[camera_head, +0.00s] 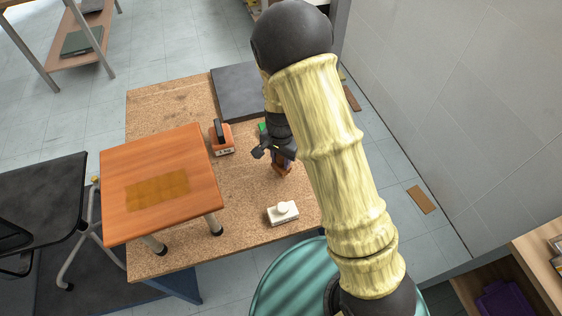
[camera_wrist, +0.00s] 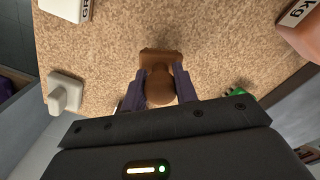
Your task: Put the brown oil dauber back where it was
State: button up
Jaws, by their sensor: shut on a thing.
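The brown oil dauber (camera_head: 282,170) has a rounded knob and a wider flat base. In the wrist view its knob (camera_wrist: 159,88) sits between my purple-grey fingers, with the base beyond it over the cork-like tabletop. My gripper (camera_head: 281,158) is shut on the dauber's knob, in the right part of the worktable (camera_head: 245,190). The dauber looks upright and low over the table. I cannot tell whether its base touches the surface. A white piece of similar shape (camera_head: 283,213) stands nearer the front edge and also shows at the left of the wrist view (camera_wrist: 66,92).
An orange block with a black top (camera_head: 222,138) stands left of my gripper. A green item (camera_head: 262,128) lies behind it, near a dark grey slab (camera_head: 235,92). An orange wooden seat on short legs (camera_head: 160,180) fills the table's left. Bare tabletop lies around the dauber.

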jog(key=shift+f, duration=0.95)
jog(key=shift+f, duration=0.15)
jog(key=o, duration=0.9)
jog(key=shift+o, duration=0.2)
notch_tip(320, 180, up, 12)
jog(key=shift+r+p, duration=0.2)
jog(key=shift+p, duration=0.4)
